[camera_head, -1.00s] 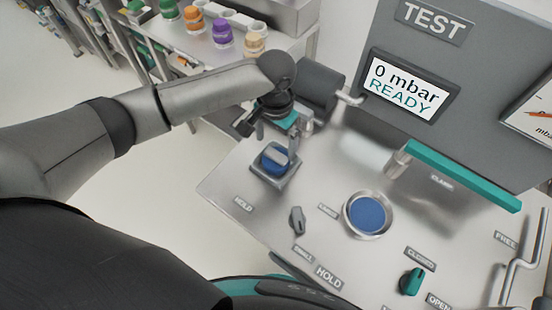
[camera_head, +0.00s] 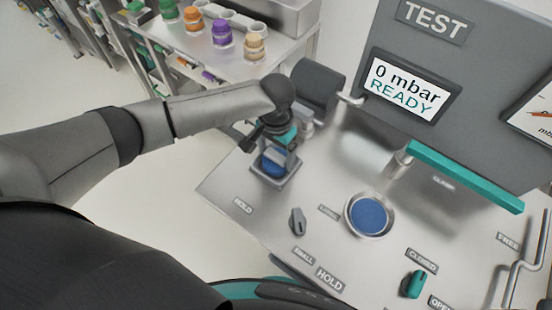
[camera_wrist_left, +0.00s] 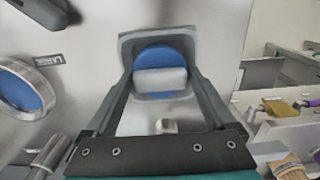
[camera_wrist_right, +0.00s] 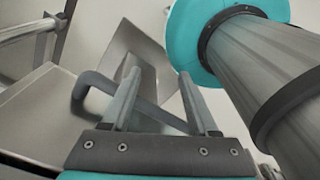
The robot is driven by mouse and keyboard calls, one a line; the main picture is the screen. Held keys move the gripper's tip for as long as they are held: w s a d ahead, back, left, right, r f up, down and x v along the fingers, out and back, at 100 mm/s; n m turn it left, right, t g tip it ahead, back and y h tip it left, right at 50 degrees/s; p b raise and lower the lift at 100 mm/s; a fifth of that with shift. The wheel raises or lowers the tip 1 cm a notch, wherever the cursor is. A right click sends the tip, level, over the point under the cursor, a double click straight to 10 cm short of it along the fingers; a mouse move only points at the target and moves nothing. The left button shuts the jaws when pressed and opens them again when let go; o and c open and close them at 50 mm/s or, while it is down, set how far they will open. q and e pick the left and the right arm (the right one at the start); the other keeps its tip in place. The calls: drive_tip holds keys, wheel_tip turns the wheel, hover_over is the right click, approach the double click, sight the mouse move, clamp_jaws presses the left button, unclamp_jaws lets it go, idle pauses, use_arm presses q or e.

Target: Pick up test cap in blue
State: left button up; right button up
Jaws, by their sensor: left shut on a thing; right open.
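The blue test cap (camera_head: 267,165) sits in a square grey holder (camera_head: 290,180) at the left of the steel bench. In the left wrist view the cap (camera_wrist_left: 160,57) is a blue disc with a pale grey grip block across it. My left gripper (camera_head: 277,152) comes down over the cap from above. Its fingers (camera_wrist_left: 165,80) are shut on the cap's grip block, and the cap is still in the holder. My right gripper (camera_wrist_right: 160,90) shows only in its wrist view. It is open, with a bent grey bar (camera_wrist_right: 95,85) passing near its fingers.
A round blue-floored socket (camera_head: 369,215) is set in the bench. A teal clamp bar (camera_head: 465,175) is at the right, before the test panel with its READY screen (camera_head: 408,85). Knobs (camera_head: 298,221) stand at the front. A shelf holds coloured caps (camera_head: 222,33).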

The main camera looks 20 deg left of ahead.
use_arm(q)
drive_tip(key=c, duration=0.4)
drive_tip(key=shift+r, duration=0.1)
drive_tip(key=shift+c, duration=0.2)
